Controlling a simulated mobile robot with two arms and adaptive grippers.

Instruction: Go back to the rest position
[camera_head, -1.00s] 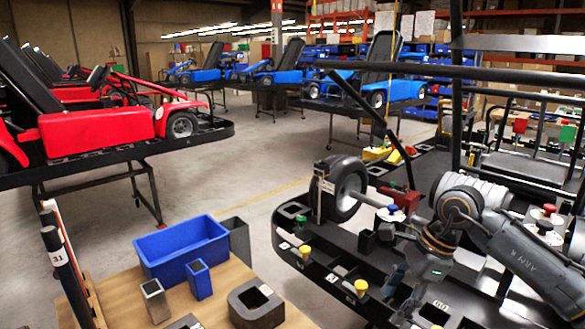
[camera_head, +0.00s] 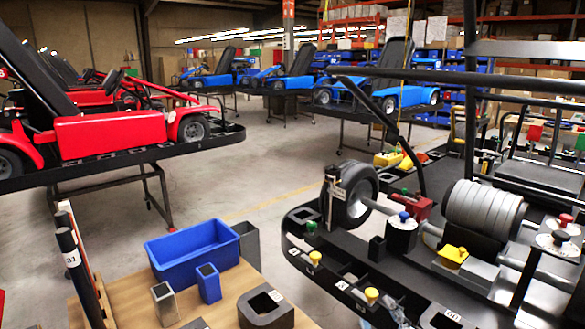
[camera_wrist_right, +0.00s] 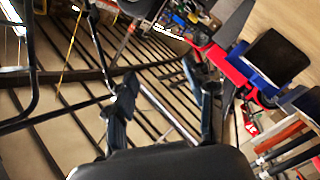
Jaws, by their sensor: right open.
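My right gripper (camera_wrist_right: 167,90) shows in the right wrist view with its two dark fingers spread apart and nothing between them. In the head view only a small grey part of what seems to be this gripper shows at the bottom edge, below the front of the black kart stand (camera_head: 415,300). My left gripper is in neither view.
The stand carries a black wheel (camera_head: 351,192), a grey ribbed cylinder (camera_head: 484,212) and small coloured knobs. A wooden table (camera_head: 225,290) at lower left holds a blue bin (camera_head: 193,252). A red kart (camera_head: 100,135) stands behind it. Open floor (camera_head: 265,175) lies between.

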